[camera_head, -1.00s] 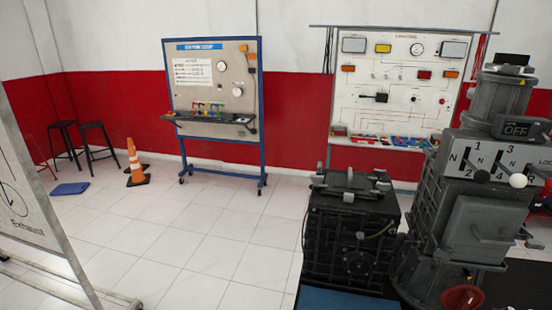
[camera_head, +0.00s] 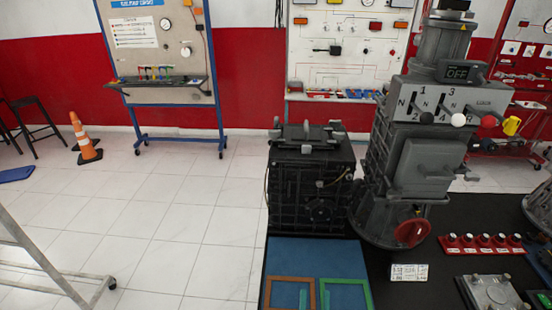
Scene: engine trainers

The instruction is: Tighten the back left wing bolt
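A black ribbed box-shaped unit (camera_head: 290,195) stands on the dark bench, in the middle of the head view. Several small grey upright pieces sit on its lid; they look like wing bolts. One grey piece (camera_head: 275,131) is at the left of the lid, and another (camera_head: 335,130) is at the right. They are too small to tell how far each is screwed in. My gripper is not in view.
A tall grey gear unit (camera_head: 412,165) with a red handwheel (camera_head: 411,233) stands close on the right of the box. A blue mat (camera_head: 315,258) with orange and green frames lies in front. A red bolt rack (camera_head: 482,245) is farther right.

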